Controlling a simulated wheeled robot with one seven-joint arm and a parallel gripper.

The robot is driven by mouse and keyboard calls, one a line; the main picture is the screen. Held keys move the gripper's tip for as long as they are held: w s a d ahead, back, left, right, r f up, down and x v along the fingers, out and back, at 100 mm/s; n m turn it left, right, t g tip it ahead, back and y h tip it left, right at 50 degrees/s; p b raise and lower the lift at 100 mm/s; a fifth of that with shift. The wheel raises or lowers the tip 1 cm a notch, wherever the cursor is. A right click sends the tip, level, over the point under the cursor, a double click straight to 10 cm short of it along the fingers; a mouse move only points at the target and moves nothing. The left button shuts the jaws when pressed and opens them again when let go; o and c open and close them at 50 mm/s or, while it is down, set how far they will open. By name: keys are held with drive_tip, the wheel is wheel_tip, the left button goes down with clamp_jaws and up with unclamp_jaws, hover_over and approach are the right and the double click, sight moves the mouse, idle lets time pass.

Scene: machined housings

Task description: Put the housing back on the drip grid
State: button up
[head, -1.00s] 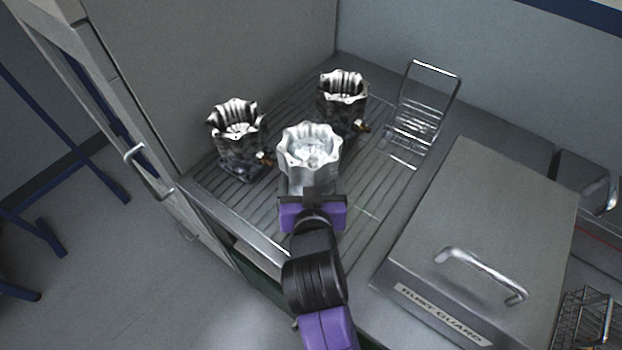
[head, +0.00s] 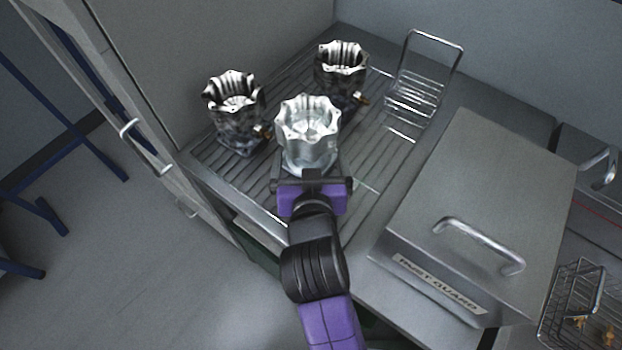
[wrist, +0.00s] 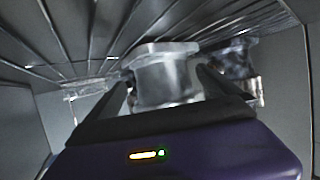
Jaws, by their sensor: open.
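The bright silver housing (head: 308,135) with a scalloped rim stands upright on the ribbed drip grid (head: 372,165), near its front edge. My gripper (head: 311,178) is at the housing's near side, low down, with its jaws spread. In the wrist view the housing (wrist: 167,82) sits between the two open fingers (wrist: 165,92), and its flange meets the grid bars (wrist: 100,35). I cannot tell whether either finger touches it. Two darker housings stand on the grid, one to the left (head: 238,125) and one behind (head: 340,72).
A wire rack (head: 422,85) stands at the grid's back right. A grey lidded box (head: 480,190) with a bar handle and a "Dust Guard" label stands to the right. A wire basket (head: 585,310) is at lower right. A wall panel borders the grid on the left.

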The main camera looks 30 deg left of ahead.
drive_tip(key=v, duration=0.9)
drive_tip(key=shift+s+d, duration=0.1)
